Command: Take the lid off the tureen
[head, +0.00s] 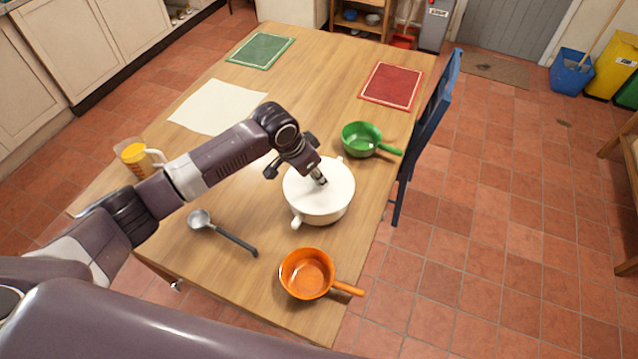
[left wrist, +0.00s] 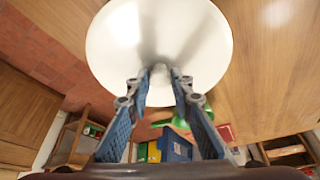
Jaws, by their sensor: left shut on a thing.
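The white tureen (head: 318,214) stands on the wooden table near its right edge, with its side handles showing. Its white lid (head: 335,190) sits on top in the head view; I see no clear gap under it. My left gripper (head: 321,181) is above the middle of the lid, shut on the lid's knob. In the left wrist view the round lid (left wrist: 125,40) fills the top middle, and the gripper (left wrist: 166,75) has its fingertips at the small knob. The knob is mostly hidden by the fingers. My right gripper is not in view.
A green pan (head: 362,139) is behind the tureen, and an orange pan (head: 307,274) is in front. A ladle (head: 222,232) lies to the left. A measuring jug (head: 135,158), white sheet (head: 215,107), green mat (head: 260,50) and red mat (head: 391,86) are farther off. A blue chair (head: 428,130) borders the right edge.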

